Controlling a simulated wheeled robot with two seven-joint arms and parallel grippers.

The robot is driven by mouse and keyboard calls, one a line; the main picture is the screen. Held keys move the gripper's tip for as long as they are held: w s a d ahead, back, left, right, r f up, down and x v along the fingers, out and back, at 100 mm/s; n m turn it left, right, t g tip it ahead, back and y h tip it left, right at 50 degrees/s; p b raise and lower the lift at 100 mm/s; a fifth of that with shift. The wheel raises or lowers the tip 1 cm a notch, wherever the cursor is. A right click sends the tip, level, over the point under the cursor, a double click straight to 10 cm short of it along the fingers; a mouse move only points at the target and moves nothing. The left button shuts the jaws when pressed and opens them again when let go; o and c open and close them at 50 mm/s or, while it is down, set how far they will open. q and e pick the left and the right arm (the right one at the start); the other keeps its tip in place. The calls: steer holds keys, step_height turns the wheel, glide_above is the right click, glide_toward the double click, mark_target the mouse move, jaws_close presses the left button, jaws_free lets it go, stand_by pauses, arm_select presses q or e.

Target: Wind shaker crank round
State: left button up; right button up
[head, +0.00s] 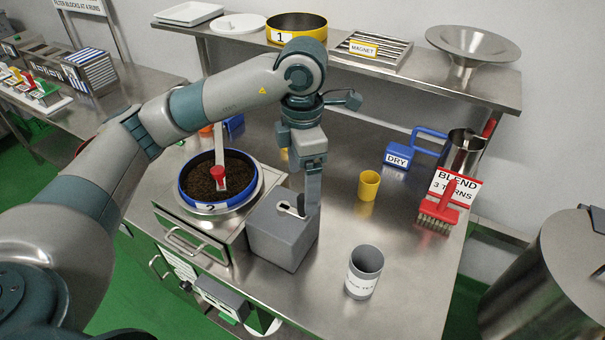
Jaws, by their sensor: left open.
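The shaker's grey box (283,236) stands at the front of the steel table. A short pale crank arm (288,207) lies on its top. My left gripper (307,205) points down at the right end of this crank. It is open, with its fingers by the crank's end; the fingers hide that end, so I cannot tell whether they touch it. Left of the box, a blue-rimmed sieve (188,200) labelled 2 holds dark tea. A grey bar with a red knob (218,173) reaches over the sieve. My right gripper is not in view.
A grey cup (365,272) and a yellow cup (369,185) stand right of the box. A red brush (437,210), blue DRY tool (399,157) and steel jug (462,152) are farther right. A shelf (400,83) runs behind. The table between the cups is clear.

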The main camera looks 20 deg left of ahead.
mark_target(302, 207)
arm_select(q)
steer(key=shift+f+b, duration=0.9)
steer(key=shift+f, duration=2.25)
steer(key=shift+f, duration=0.15)
steer(key=shift+f+b, duration=0.75)
steer(key=shift+b, duration=0.3)
steer(key=shift+c, duration=0.2)
steer(key=c, duration=1.7)
